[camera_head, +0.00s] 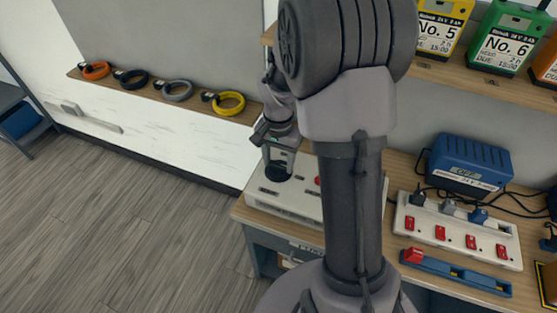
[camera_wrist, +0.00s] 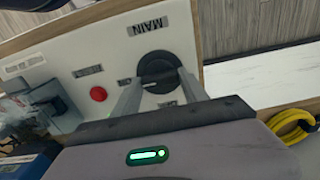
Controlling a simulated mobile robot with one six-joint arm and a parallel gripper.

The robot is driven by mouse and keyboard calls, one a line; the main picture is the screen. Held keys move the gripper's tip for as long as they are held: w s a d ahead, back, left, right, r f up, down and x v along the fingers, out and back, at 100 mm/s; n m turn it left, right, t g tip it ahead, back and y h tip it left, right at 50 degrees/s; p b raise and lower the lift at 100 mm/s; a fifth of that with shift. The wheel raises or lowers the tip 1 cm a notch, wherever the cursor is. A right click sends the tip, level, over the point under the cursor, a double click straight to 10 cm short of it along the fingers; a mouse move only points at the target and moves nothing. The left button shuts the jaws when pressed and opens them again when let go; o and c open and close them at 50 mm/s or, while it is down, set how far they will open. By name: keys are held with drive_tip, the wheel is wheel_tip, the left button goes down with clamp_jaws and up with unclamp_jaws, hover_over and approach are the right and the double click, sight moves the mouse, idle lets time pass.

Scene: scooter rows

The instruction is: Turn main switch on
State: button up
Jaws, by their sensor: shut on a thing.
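The main switch (camera_wrist: 158,72) is a round black rotary knob on a white panel (camera_wrist: 120,52), beside a label reading MAIN (camera_wrist: 148,26). My gripper (camera_wrist: 157,88) is over the knob, its two grey fingers on either side of it and shut on it. A light mark shows on the knob, pointing to the lower left in the wrist view. Small labels around the knob are partly hidden by the fingers. In the head view my gripper (camera_head: 279,165) is at the panel (camera_head: 290,198), and the knob shows dark between the fingers.
A red button (camera_wrist: 98,94) is close beside the knob on the panel. A power strip with red switches (camera_head: 457,232) and a blue charger box (camera_head: 470,163) stand to the right on the bench. The floor at left is clear.

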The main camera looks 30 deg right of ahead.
sight(279, 164)
drive_tip(key=o, duration=1.4)
drive_tip(key=shift+r, duration=0.1)
wheel_tip(279, 164, up, 17)
drive_tip(key=p, duration=0.7)
drive_tip(key=shift+r, duration=0.15)
drive_tip(key=s+a+r+n+t+b, duration=0.1)
drive_tip(key=s+a+n+t, duration=0.1)
drive_tip(key=s+a, duration=0.3)
drive_tip(key=s+a+r+n+t+y+b, duration=0.1)
drive_tip(key=s+a+r+n+t, duration=0.1)
drive_tip(key=s+a, duration=0.4)
drive_tip(key=s+a+r+n+t+y+b, duration=0.1)
drive_tip(key=s+a+r+n+b, duration=0.1)
drive_tip(key=s+a, duration=0.3)
drive_tip(key=shift+s+a+r+t, duration=0.15)
drive_tip(key=shift+s+a+t, duration=0.2)
drive_tip(key=shift+s, duration=0.3)
